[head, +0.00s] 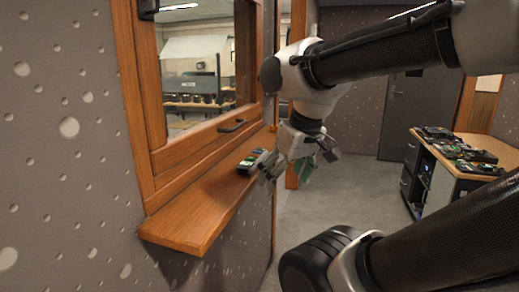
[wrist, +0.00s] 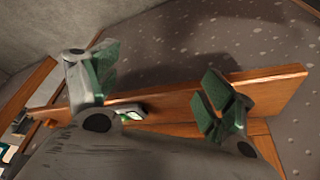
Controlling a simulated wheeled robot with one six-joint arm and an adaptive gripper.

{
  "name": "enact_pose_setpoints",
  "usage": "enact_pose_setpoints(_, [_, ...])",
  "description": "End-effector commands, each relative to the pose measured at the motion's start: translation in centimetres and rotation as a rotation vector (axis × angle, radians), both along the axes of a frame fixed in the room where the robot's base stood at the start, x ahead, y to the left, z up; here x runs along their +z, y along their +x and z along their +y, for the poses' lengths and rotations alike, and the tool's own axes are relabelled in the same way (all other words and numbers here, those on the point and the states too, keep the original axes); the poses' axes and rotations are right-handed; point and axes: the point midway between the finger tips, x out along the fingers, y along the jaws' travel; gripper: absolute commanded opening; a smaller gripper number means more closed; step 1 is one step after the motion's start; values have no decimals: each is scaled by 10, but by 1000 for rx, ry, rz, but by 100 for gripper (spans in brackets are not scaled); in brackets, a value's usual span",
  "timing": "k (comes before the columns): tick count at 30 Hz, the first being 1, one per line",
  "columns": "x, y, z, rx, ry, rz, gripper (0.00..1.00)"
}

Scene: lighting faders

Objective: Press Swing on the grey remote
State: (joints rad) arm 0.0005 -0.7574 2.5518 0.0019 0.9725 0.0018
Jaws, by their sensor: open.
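The remote (head: 251,161) lies on the wooden window ledge (head: 190,219), near the ledge's far part. It looks dark grey with a few coloured buttons; their labels are too small to read. My gripper (head: 287,170) is just right of the remote in the head view, by the ledge's outer edge. In the wrist view the gripper (wrist: 158,93) is open and empty, its green pads wide apart. There the remote (wrist: 130,113) shows partly between the fingers, nearer the left one, and my gripper's body hides part of it.
A wooden window frame (head: 135,110) with a dark handle (head: 232,126) rises behind the ledge. The speckled wall (head: 60,150) runs along the left. A cabinet (head: 437,170) with several devices on top stands at the right. The grey floor (head: 345,195) between is clear.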

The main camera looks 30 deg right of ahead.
Motion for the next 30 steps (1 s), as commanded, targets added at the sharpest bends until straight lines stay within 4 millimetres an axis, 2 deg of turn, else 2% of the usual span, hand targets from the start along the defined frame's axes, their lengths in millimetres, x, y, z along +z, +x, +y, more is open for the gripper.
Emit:
enact_pose_setpoints(1, [0,0,0,0,0,0,64])
enact_pose_setpoints(9, [0,0,0,0,0,0,14])
enact_pose_setpoints(12, [0,0,0,0,0,0,0])
enact_pose_setpoints(30, [0,0,0,0,0,0,0])
